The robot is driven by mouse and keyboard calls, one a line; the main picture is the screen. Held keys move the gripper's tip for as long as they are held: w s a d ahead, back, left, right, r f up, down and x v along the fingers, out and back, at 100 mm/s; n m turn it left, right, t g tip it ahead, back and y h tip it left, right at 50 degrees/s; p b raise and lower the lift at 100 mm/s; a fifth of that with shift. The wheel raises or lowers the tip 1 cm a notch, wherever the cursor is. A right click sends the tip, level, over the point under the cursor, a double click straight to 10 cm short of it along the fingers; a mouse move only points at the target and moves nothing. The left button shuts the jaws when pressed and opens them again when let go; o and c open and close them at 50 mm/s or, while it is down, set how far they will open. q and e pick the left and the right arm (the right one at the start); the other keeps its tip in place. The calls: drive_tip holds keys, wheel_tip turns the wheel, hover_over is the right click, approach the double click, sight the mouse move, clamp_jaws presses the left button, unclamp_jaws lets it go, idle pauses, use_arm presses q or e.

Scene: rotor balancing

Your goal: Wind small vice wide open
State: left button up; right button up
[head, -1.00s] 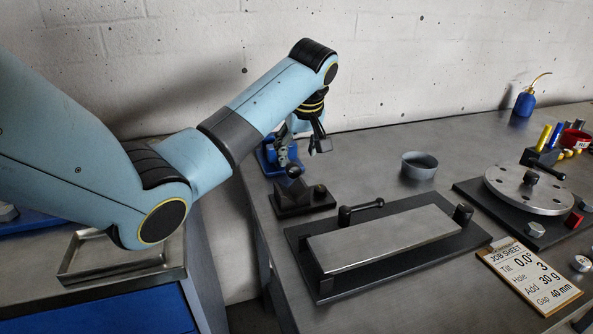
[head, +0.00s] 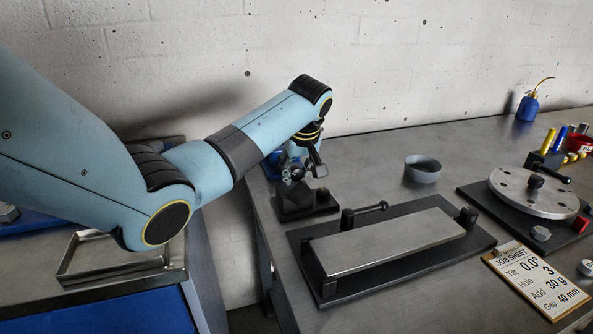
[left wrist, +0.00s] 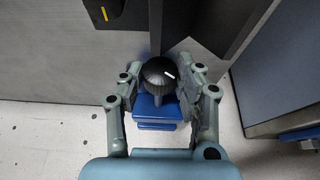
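The small vice is blue and sits at the bench's back left corner; in the head view (head: 270,168) it is mostly hidden behind my arm and gripper. In the left wrist view its blue body (left wrist: 158,112) lies beneath a round black knob (left wrist: 158,72) with a white mark. My left gripper (head: 305,174) is open, pointing down by the vice. In the left wrist view its fingers (left wrist: 157,76) stand on either side of the knob, the right one very close; I cannot tell whether they touch it. My right gripper is out of view.
A black block stand (head: 306,203) stands just in front of the gripper. A long steel plate on a black base (head: 410,275) lies further forward. A grey ring cup (head: 422,170), a disc fixture (head: 533,192) and a job sheet (head: 535,283) are to the right. A metal tray (head: 75,260) is left.

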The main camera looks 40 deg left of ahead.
use_arm(q)
drive_tip(key=c, duration=0.4)
drive_tip(key=shift+w+d+r+g+y+p, duration=0.1)
drive_tip(key=shift+r+g+y+p, duration=0.2)
drive_tip(key=shift+p, duration=0.5)
drive_tip(key=shift+w+f+g, duration=0.1)
drive_tip(key=shift+f+g, duration=0.05)
drive_tip(key=shift+g, duration=0.35)
drive_tip(key=shift+f+m+g+y, duration=0.2)
drive_tip(key=shift+m+g+y, duration=0.2)
drive_tip(key=shift+g+y, duration=0.25)
drive_tip(key=shift+g+y+b, duration=0.25)
drive_tip(key=shift+g+b, duration=0.3)
drive_tip(key=shift+r, duration=0.1)
